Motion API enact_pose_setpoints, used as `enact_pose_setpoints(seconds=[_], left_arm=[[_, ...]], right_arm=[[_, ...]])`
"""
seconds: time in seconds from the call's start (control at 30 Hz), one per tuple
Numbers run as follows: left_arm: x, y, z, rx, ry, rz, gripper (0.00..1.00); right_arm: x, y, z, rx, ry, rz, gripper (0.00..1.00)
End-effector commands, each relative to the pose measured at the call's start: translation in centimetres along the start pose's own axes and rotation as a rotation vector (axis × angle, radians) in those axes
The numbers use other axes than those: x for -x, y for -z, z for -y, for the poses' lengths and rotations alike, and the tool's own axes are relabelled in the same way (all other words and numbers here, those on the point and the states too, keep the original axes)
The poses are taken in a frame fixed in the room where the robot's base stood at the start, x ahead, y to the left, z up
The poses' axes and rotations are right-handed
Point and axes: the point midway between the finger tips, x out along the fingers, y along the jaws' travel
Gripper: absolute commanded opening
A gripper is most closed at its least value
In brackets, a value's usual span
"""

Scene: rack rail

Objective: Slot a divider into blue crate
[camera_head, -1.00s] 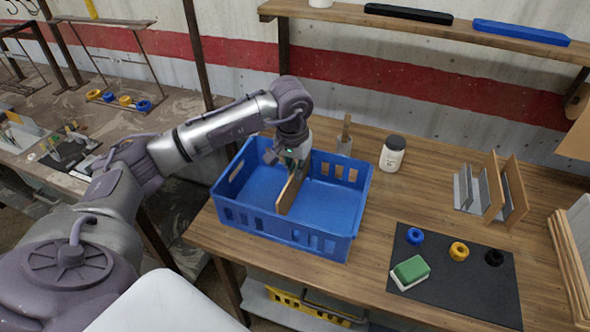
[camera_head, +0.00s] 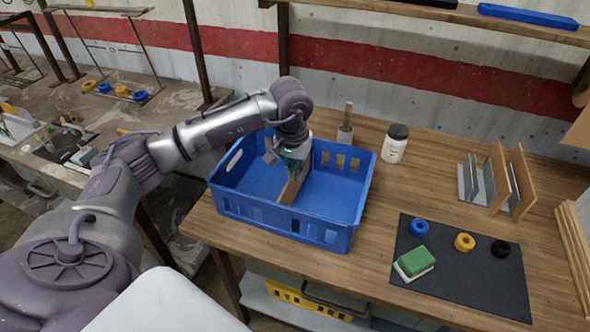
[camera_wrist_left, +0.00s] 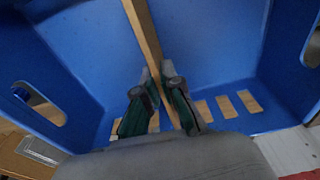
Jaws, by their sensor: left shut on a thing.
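The blue crate (camera_head: 330,226) stands on the wooden table, open at the top, with slots in its walls. A thin wooden divider (camera_head: 291,188) stands on edge inside it, near the middle, running from front to back. My left gripper (camera_head: 294,166) reaches down into the crate and is shut on the divider. In the left wrist view its two green fingers (camera_wrist_left: 160,104) pinch the divider (camera_wrist_left: 142,30) from both sides, between the crate's blue walls (camera_wrist_left: 60,70). I cannot tell whether the divider's lower edge rests on the crate floor. My right gripper is not in view.
A rack (camera_head: 496,182) with upright panels stands at the right. A dark mat (camera_head: 462,283) holds a green sponge (camera_head: 415,262) and several rings. A white jar (camera_head: 394,146) and a small holder (camera_head: 345,132) stand behind the crate. A shelf (camera_head: 430,18) runs above.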

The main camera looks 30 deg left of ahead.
Motion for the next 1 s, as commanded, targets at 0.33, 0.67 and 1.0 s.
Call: enact_pose_setpoints(seconds=[0.33, 0.67, 1.0], left_arm=[[0.0, 0.0, 0.0, 0.000, 0.000, 0.000, 0.27], [0.1, 0.0, 0.0, 0.000, 0.000, 0.000, 0.35], [4.8, 0.2, 0.0, 0.001, -0.001, -0.006, 0.35]], right_arm=[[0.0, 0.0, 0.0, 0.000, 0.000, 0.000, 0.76], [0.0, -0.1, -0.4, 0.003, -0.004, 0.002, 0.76], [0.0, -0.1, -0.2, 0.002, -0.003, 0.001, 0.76]])
